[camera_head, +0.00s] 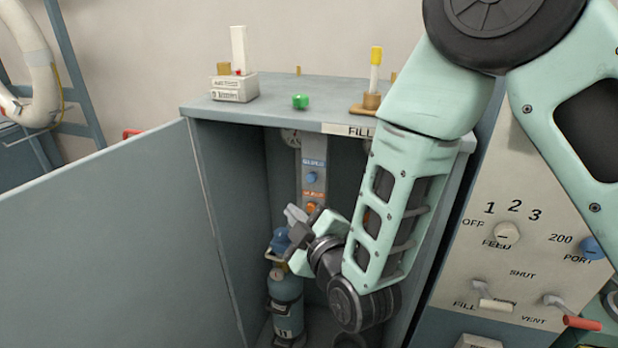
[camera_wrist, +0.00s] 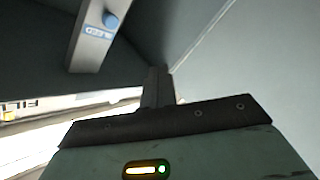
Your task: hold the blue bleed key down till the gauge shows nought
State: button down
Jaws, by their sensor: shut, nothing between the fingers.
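The blue bleed key (camera_head: 312,177) is a small round button on a grey upright strip (camera_head: 323,156) inside the open cabinet, beside a blue label. It also shows in the wrist view (camera_wrist: 110,20), near the top. An orange button (camera_head: 312,207) sits below it in the head view.
A blue-grey cylinder (camera_head: 286,288) stands in the cabinet below my gripper. The cabinet door (camera_head: 110,240) stands open at left. My arm hides the cabinet's right side. A control panel (camera_head: 525,205) with knobs and levers is at right.

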jog(key=shift+w, duration=0.1)
send_near(308, 179)
jog(key=w+a, duration=0.4)
jog(key=shift+w+f+p, duration=0.15)
jog(key=shift+f+p, duration=0.1)
jog(key=shift+p, duration=0.15)
jog(key=shift+w, duration=0.1)
dwell(1.8)
jog(key=shift+w+d+b, duration=0.1)
jog(key=shift+w+b, duration=0.2)
jog(key=shift+w+d, duration=0.3)
jog(key=shift+w, duration=0.3)
dwell(3.9)
